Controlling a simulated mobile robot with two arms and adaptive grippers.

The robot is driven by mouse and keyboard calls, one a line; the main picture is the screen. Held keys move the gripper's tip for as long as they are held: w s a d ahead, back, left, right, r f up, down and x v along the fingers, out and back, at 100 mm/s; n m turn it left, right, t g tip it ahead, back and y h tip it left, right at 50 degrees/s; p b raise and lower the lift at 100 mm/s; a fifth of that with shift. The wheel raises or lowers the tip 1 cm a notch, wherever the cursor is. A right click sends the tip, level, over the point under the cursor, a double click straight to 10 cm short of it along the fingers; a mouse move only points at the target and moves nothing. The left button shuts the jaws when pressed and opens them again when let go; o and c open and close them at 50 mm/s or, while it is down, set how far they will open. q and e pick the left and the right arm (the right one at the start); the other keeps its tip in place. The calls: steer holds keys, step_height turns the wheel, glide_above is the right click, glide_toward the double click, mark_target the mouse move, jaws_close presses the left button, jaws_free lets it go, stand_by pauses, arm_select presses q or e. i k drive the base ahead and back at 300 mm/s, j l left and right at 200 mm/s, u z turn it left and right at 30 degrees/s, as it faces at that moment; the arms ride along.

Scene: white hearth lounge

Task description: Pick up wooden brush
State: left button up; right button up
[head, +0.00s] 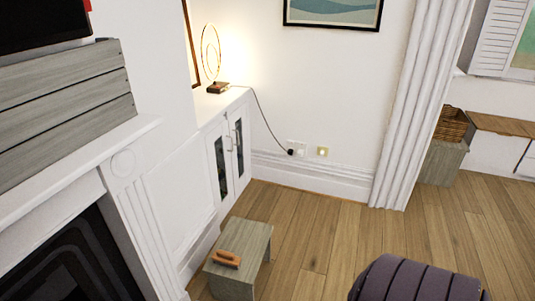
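A small wooden brush (226,259), orange-brown with a raised handle, lies on top of a low grey wooden stool (243,239). The stool stands on the floor beside the white fireplace, at the lower middle of the head view. Neither of my grippers shows in the head view.
The fireplace with its white mantel (69,172) fills the left side. A white cabinet (229,147) with a lit lamp (211,58) stands behind the stool. A dark ribbed upholstered seat (413,282) is at the bottom right. Wooden floor (325,226) lies open between them.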

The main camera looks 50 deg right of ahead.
mark_target(226, 259)
steer(key=z, duration=1.2)
steer(key=u, duration=0.4)
steer(key=l+u, duration=0.1)
steer(key=u, duration=0.3)
steer(key=k+u, duration=0.1)
steer(key=u, duration=0.75)
steer(key=k+l, duration=0.15)
steer(key=k, duration=0.25)
steer(key=k+l, duration=0.15)
steer(key=k, duration=0.2)
